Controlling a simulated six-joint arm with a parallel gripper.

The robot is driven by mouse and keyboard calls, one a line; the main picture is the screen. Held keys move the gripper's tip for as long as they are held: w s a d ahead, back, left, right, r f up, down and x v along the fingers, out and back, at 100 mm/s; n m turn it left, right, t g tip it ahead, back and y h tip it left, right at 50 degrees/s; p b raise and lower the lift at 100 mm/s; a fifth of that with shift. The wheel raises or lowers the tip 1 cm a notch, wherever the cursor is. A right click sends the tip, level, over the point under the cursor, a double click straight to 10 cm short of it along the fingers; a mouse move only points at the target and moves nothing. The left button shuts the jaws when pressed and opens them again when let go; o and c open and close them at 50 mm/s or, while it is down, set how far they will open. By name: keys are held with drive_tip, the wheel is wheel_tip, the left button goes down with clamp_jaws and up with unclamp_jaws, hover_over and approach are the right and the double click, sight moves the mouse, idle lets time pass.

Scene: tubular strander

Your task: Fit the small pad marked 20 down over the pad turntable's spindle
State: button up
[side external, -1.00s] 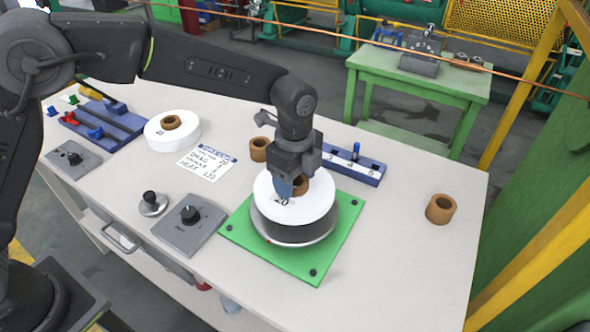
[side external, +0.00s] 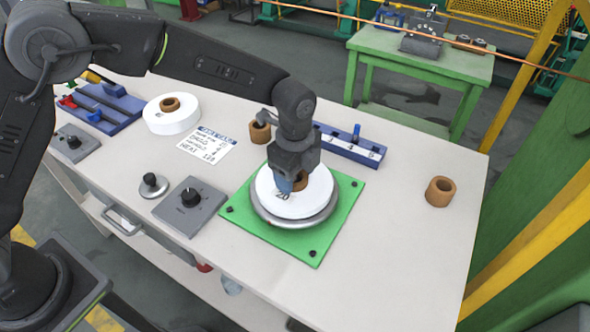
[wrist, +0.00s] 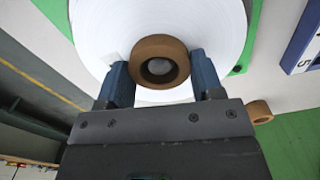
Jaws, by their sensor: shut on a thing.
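My gripper (side external: 291,184) points down and is shut on the pad's core. In the wrist view its blue fingers (wrist: 161,74) stand either side of the brown core (wrist: 160,43). A greyish round shape shows inside the core's bore; I cannot tell if it is the spindle. The spindle is hidden in the side view.
Another white pad (side external: 165,124) lies at the left. Loose brown cores stand behind the turntable (side external: 260,133) and at the right (side external: 440,191). A grey knob box (side external: 190,207), a written card (side external: 207,145) and a blue numbered rack (side external: 350,147) lie around. The right front of the table is clear.

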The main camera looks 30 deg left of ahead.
drive_tip(key=o, duration=1.1)
wheel_tip(320, 180, up, 14)
idle(0.5)
drive_tip(key=s+a+r+n+t, duration=0.3)
drive_tip(key=s+a+r+n, duration=0.55)
drive_tip(key=a, duration=0.35)
drive_tip(key=s+a+f+n+t, duration=0.1)
drive_tip(key=s+a+f+n, duration=0.1)
drive_tip(key=s+a+n, duration=0.2)
drive_tip(key=s+a+f+n+t, duration=0.1)
drive_tip(key=s+a+f+n, duration=0.1)
drive_tip(key=s+a+n, duration=0.2)
drive_tip(key=s+n, duration=0.3)
drive_tip(key=s, duration=0.4)
drive_tip(key=shift+a+f+t, duration=0.15)
drive_tip(key=shift+a+t, duration=0.05)
drive_tip(key=shift+t, duration=0.1)
